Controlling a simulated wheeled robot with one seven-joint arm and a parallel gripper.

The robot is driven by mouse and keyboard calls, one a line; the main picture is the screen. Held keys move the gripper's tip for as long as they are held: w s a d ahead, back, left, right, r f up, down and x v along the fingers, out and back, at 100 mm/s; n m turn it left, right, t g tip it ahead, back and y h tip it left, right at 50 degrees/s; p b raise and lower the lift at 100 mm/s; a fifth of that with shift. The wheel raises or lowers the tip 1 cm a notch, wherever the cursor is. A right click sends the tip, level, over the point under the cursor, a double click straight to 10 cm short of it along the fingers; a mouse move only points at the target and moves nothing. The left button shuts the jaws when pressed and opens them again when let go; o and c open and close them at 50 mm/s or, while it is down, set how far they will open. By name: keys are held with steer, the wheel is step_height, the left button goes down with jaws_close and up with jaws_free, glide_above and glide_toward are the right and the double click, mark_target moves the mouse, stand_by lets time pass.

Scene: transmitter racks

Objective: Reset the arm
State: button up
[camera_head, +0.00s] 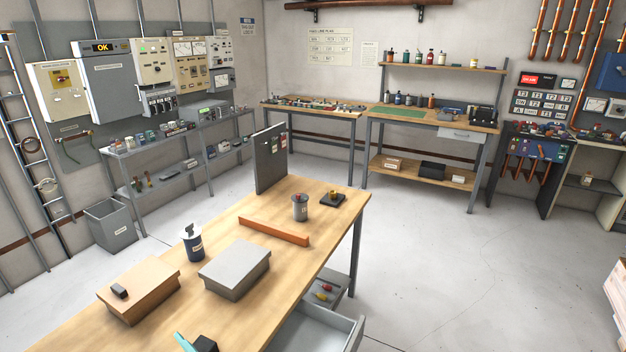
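My arm and gripper cannot be made out in the head view. A teal piece (183,342) and a black block (205,344) show at the bottom edge, cut off by the frame. I cannot tell what they belong to. A wooden workbench (345,207) stretches from the lower left to the middle.
An upright dark panel (270,160) stands at the bench's far edge. A grey drawer (320,330) is open at its right side. A bin (110,224) stands left. Racks and benches line the walls. The floor (450,270) at right is clear.

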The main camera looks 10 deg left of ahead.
steer(key=s+d+f+m+t+h, duration=0.2)
steer(key=s+d+f+m+h, duration=0.15)
steer(key=d, duration=0.35)
steer(key=s+d+f+m+t+h, duration=0.25)
steer(key=d+f+m, duration=0.2)
steer(key=d, duration=0.25)
steer(key=s+d+f+m+t+h, duration=0.2)
steer(key=s+d+f+m+h, duration=0.1)
steer(key=d+m, duration=0.25)
steer(key=s+d+m+h, duration=0.1)
steer(key=s+d+h, duration=0.3)
steer(key=s+d, duration=1.3)
steer(key=shift+s+d+r, duration=0.2)
steer(key=shift+s+d, duration=0.2)
steer(key=shift+s, duration=0.1)
